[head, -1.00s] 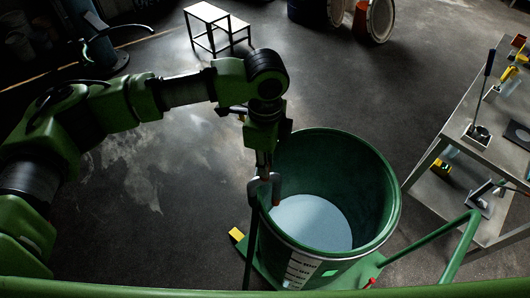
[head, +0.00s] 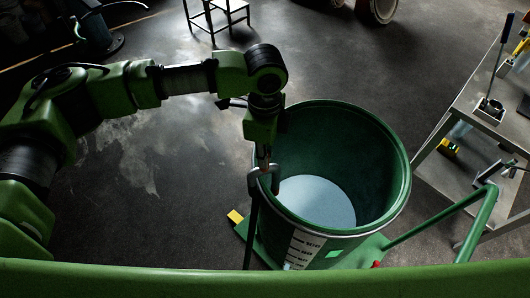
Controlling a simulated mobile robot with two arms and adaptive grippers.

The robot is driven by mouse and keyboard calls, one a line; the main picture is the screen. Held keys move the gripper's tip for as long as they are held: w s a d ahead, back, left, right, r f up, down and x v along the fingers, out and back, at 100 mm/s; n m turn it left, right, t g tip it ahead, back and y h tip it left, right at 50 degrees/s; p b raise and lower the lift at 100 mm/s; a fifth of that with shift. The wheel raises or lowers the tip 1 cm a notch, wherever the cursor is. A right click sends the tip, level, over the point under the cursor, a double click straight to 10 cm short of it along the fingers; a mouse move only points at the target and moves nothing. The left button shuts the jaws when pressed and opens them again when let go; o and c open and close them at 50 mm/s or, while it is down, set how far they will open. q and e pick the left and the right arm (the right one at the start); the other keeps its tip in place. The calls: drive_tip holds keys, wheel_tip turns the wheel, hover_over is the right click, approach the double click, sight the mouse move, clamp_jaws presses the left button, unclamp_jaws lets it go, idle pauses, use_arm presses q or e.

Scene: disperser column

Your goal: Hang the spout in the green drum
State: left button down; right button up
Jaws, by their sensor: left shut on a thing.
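My left gripper (head: 263,158) points down at the drum's left rim, shut on the spout (head: 252,225). The spout is a dark, thin tube with a grey bent top like a hook. Its long leg hangs down along the outside left of the drum, and the short bent end shows over the rim area. I cannot tell whether the bend touches the rim. The gripper's fingertips are partly hidden. My right gripper is not in view.
The drum stands on a green wheeled carrier with a tubular handle (head: 440,217). A grey table (head: 470,125) with tools and a lower shelf is at the right. A small step stool (head: 215,15) stands at the back. A green bar crosses the bottom. The floor left of the drum is clear.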

use_arm(q)
wheel_tip(320, 180, down, 2)
drive_tip(key=shift+f+b, duration=0.2)
drive_tip(key=shift+b, duration=0.7)
drive_tip(key=shift+f+b, duration=0.35)
drive_tip(key=shift+f, duration=1.65)
drive_tip(key=shift+f, duration=0.35)
drive_tip(key=c, duration=1.9)
unclamp_jaws()
drive_tip(key=shift+o, duration=0.4)
wheel_tip(320, 180, up, 12)
